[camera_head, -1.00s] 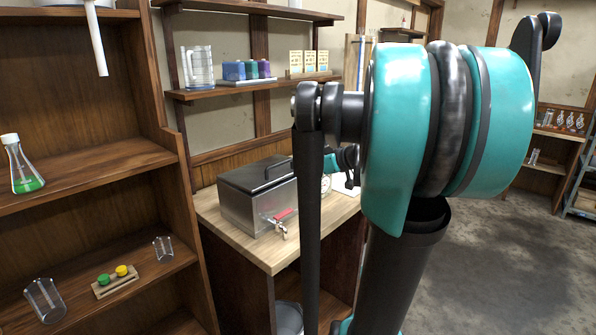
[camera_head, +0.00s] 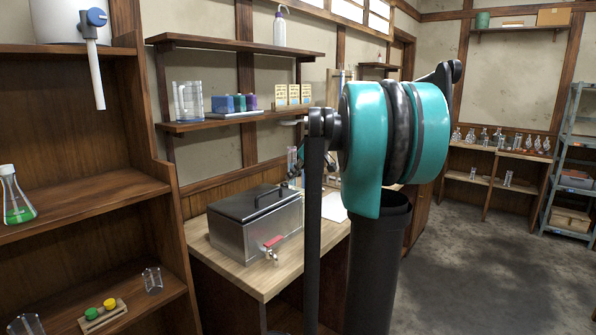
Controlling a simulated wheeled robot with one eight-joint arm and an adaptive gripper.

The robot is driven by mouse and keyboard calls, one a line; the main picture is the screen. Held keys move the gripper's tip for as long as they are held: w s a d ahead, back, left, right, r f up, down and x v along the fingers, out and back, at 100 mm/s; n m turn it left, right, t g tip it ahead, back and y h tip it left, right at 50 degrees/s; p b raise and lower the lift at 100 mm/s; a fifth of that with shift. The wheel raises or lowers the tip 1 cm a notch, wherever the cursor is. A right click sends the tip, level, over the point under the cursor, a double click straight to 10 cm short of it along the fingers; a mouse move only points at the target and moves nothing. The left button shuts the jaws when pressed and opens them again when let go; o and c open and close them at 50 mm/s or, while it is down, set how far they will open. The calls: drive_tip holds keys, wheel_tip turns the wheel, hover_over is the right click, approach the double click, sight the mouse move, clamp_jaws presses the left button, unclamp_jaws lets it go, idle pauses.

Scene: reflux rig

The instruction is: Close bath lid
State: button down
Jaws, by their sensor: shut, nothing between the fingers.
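The bath (camera_head: 233,240) is a steel box on the wooden bench, left of my arm. Its lid (camera_head: 240,206) is a flat metal cover with a dark handle (camera_head: 269,195). The lid lies level on the box and I see no gap under it. A tap with a red lever (camera_head: 271,242) sticks out of the bath's front. My teal and black arm stands in the foreground, right of the bath. A small dark and teal part of my arm shows behind the bath's right end. I cannot make out my gripper's fingers; they are hidden behind my arm links or too small.
The bench top (camera_head: 262,277) has bare room in front of the bath. A shelf (camera_head: 205,124) with a jug and small boxes hangs above it. A wooden rack (camera_head: 100,195) with a green flask (camera_head: 16,203) stands at the left. The floor at the right is clear.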

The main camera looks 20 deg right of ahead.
sight(285, 201)
drive_tip(key=x, duration=0.3)
drive_tip(key=shift+w+a+f, duration=0.1)
drive_tip(key=shift+w+f, duration=0.05)
drive_tip(key=shift+f, duration=0.05)
wheel_tip(285, 201, down, 3)
drive_tip(key=shift+f, duration=0.55)
drive_tip(key=shift+s+f, duration=0.25)
drive_tip(key=shift+f, duration=0.75)
